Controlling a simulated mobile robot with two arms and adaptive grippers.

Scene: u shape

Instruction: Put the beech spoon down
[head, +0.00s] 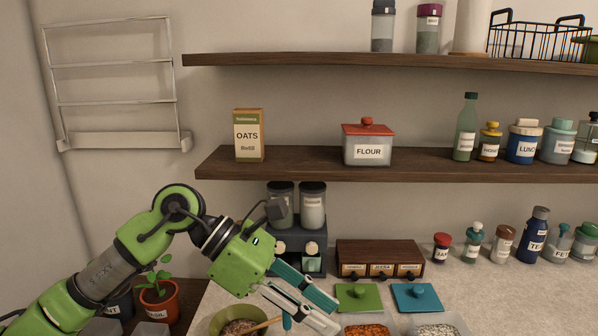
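The beech spoon (262,325) shows as a pale wooden handle at the bottom edge, slanting up to the right from an olive bowl (217,322) with grainy contents. Its lower end is at the bowl's contents, and the picture's edge cuts off the rest of the bowl. My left gripper (312,316) comes in from the left and points down to the right. Its teal and grey fingers overlap the handle's upper end. I cannot tell whether they grip it. My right gripper is not in view.
Two trays, one with orange bits (367,331) and one with whitish bits (436,331), sit right of the gripper. Green (359,297) and blue (416,297) lids lie behind them. A wooden drawer box (380,254) and dispenser (297,238) stand at the back, below the shelves.

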